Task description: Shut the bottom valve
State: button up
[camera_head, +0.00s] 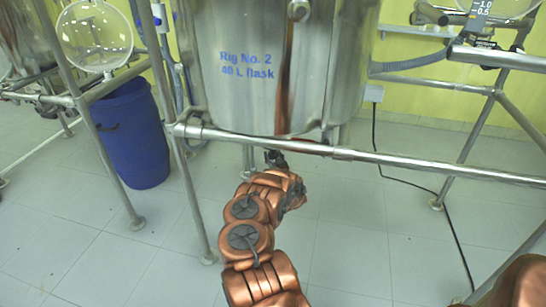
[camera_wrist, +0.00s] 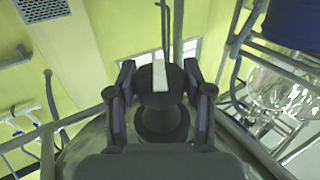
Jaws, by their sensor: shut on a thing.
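The steel vessel (camera_head: 240,110) marked "Rig No. 2 40 L flask" hangs in a tubular frame in the head view. My gripper (camera_head: 275,160) is just under its bottom, where the small dark parts of gripper and valve cannot be told apart. In the wrist view the bottom valve (camera_wrist: 161,118) is a dark round body with a pale flat strip, its handle (camera_wrist: 161,76), pointing up in the picture. My gripper (camera_wrist: 163,88) also shows there, with a finger on each side of the valve, shut on it. The exact contact points are partly hidden.
A frame rail (camera_head: 370,157) crosses in front of the vessel, close above my arm. Frame legs (camera_head: 193,205) stand beside it. A blue barrel (camera_head: 133,135) and a round glass flask (camera_head: 95,38) are at left. A black cable (camera_head: 425,190) lies at right. The near floor is clear.

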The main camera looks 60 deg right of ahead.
jog(key=c, duration=0.3)
jog(key=shift+s+d+r+n+t+y+p, duration=0.2)
jog(key=shift+n+t+y+p, duration=0.15)
jog(key=shift+p, duration=0.45)
jog(key=shift+w+a+f+n+t+y+p, duration=0.1)
jog(key=shift+n+t+y+p, duration=0.35)
jog(key=shift+n+y, duration=0.3)
jog(key=shift+w+n+t+y+p, duration=0.1)
jog(key=shift+n+t+y+p, duration=0.35)
jog(key=shift+y, duration=0.45)
jog(key=shift+s+f+y, duration=0.1)
jog(key=shift+y, duration=0.2)
jog(key=shift+n+t+y+b, duration=0.45)
jog(key=shift+n+y+b, duration=0.2)
jog(key=shift+n+y, duration=0.35)
jog(key=shift+f+n+y+b, duration=0.1)
jog(key=shift+n+y+b, duration=0.15)
jog(key=shift+y+b, duration=0.65)
jog(key=shift+b, duration=0.9)
jog(key=n+y+b, duration=0.1)
jog(key=y+b, duration=0.1)
jog(key=b, duration=0.2)
jog(key=shift+n+t+b, duration=0.3)
jog(key=n+y+b, duration=0.1)
jog(key=y+b, duration=0.1)
jog(key=b, duration=0.4)
jog(key=shift+b, duration=0.4)
